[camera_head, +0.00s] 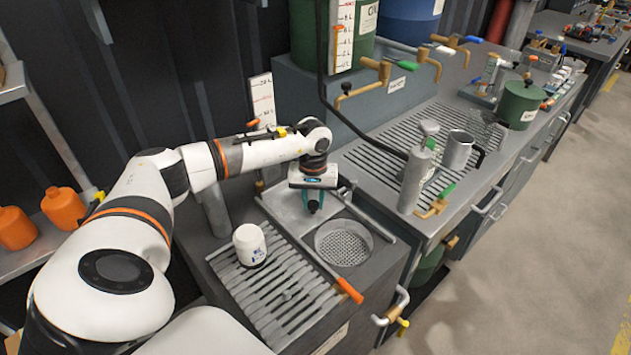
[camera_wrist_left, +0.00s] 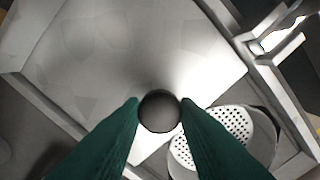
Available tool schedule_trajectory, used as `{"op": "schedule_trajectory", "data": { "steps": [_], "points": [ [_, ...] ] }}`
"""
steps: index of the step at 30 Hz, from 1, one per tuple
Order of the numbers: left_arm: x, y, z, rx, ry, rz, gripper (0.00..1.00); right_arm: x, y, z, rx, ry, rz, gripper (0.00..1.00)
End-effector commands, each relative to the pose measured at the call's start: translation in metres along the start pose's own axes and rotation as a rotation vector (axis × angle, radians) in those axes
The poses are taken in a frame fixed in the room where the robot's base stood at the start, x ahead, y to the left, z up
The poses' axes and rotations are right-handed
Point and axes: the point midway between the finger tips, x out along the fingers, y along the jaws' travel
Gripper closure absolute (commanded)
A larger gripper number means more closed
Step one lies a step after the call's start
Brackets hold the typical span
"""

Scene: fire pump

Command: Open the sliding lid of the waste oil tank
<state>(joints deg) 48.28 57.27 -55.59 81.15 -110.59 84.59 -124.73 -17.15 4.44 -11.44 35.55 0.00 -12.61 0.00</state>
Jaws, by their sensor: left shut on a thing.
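The waste oil tank (camera_head: 378,268) is the low dark cabinet in the middle of the head view. Its flat grey sliding lid (camera_head: 283,203) lies on top under my left gripper, and it fills much of the left wrist view (camera_wrist_left: 110,60). A round strainer opening (camera_head: 343,243) shows uncovered beside the lid; its perforated bottom also shows in the wrist view (camera_wrist_left: 225,125). My left gripper (camera_head: 313,207) points down over the lid. In the wrist view its green fingers (camera_wrist_left: 160,112) are shut on a dark round knob (camera_wrist_left: 160,110). My right gripper is not in view.
A white container (camera_head: 250,245) stands on the slatted grate (camera_head: 275,292) at the front of the tank top.

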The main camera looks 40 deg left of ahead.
Motion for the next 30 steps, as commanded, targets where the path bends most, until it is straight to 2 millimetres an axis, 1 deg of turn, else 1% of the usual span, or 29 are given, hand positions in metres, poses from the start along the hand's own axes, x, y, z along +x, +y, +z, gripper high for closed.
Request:
{"op": "schedule_trajectory", "data": {
  "steps": [1, 4, 12, 16, 20, 27, 30],
  "points": [
    [-0.001, -0.001, 0.0, 0.0, -0.001, -0.002, 0.67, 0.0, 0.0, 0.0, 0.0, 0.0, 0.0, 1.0],
    [-0.001, -0.001, 0.0, 0.0, -0.001, -0.002, 0.51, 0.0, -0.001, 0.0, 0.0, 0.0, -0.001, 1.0],
    [0.0, -0.001, 0.0, 0.0, 0.0, -0.001, 0.5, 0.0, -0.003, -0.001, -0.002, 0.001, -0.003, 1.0],
    [-0.008, -0.001, 0.001, 0.0, -0.002, -0.002, 0.5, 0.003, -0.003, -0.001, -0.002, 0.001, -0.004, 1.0],
    [-0.028, -0.001, 0.001, 0.0, -0.005, -0.004, 0.5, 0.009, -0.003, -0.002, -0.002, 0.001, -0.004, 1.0],
    [-0.08, -0.001, 0.001, 0.0, -0.006, -0.005, 0.5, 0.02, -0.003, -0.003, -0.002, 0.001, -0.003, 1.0],
    [-0.097, -0.001, 0.0, 0.0, -0.003, -0.004, 0.5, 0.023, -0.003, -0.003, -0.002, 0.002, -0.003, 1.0]
  ]
}}
